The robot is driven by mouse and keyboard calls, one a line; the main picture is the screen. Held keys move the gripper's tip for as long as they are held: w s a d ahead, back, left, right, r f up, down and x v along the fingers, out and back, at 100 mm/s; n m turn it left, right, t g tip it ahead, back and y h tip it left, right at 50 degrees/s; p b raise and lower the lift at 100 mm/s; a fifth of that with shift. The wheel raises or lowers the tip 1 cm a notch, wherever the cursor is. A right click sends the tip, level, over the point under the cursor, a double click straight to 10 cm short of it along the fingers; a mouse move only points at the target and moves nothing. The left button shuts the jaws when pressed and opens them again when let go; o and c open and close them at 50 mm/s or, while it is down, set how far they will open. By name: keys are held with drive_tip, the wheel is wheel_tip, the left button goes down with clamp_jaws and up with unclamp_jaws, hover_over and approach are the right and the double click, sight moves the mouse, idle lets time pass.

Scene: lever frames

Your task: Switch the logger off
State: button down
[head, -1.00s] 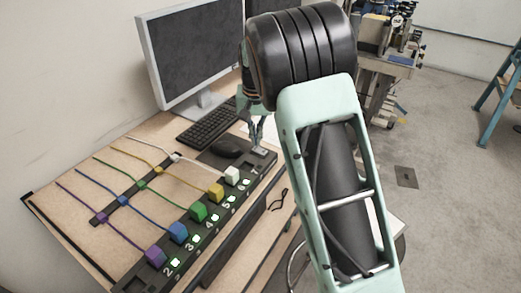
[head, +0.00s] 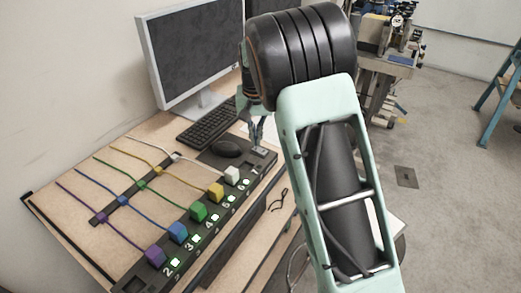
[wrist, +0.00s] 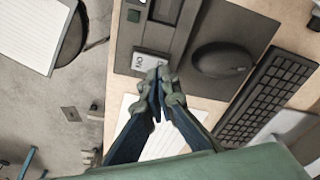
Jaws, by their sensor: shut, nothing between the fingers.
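The logger is a long dark strip (head: 207,236) along the desk's front edge, with numbered positions, lit green lights and coloured plugs. A pale switch plate (head: 260,151) sits at its far end. My gripper (head: 257,146) is shut and empty. In the wrist view its fingertips (wrist: 164,76) are right at the plate's edge; I cannot tell whether they touch it. Which way the switch is tipped is unclear.
Purple, blue, green, yellow and white plugs trail cables (head: 128,237) across the desk. A mouse (head: 226,148), keyboard (head: 208,128) and monitor (head: 190,55) stand behind the strip. A paper sheet (wrist: 165,135) lies close by. Open floor (head: 440,190) is at the right.

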sight(256, 148)
drive_tip(key=shift+f+b, duration=0.5)
drive_tip(key=shift+f, duration=0.45)
drive_tip(key=shift+r, duration=0.15)
drive_tip(key=shift+r+p, duration=2.6)
drive_tip(key=shift+r, duration=0.8)
